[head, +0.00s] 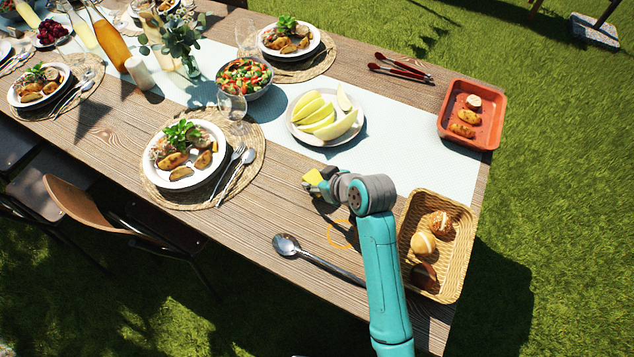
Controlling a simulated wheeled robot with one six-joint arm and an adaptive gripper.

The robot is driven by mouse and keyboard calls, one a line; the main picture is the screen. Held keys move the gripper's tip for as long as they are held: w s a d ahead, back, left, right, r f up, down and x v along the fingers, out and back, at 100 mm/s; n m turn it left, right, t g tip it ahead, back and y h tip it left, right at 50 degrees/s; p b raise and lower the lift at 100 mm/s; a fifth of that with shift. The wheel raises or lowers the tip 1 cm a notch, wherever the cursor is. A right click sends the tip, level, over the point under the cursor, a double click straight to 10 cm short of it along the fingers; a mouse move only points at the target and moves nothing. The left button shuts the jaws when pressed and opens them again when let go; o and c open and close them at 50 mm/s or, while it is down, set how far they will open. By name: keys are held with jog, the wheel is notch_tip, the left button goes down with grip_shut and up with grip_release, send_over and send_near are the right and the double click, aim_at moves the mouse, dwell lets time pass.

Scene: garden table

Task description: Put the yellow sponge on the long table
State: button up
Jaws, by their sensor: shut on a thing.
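The yellow sponge (312,177) is at the end of my gripper (318,182), seen from above. My gripper is shut on it, and the wrist partly hides both the fingers and the sponge. The sponge is over the long table (275,205), between the plate of melon slices and the large spoon. I cannot tell whether the sponge touches the tabletop or is held a little above it.
A plate of melon slices (299,133) lies beyond my gripper. A set dinner plate (217,161) is to the left. A large spoon (315,257) lies nearer. A bread basket (457,273) stands right of my arm, and a red dish (487,118) is at the far right corner.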

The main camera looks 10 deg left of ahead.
jog(key=shift+f, duration=0.85)
jog(key=shift+f, duration=0.15)
jog(key=o, duration=0.8)
jog(key=shift+r, duration=0.25)
jog(key=v, duration=1.2)
jog(key=shift+f, duration=0.1)
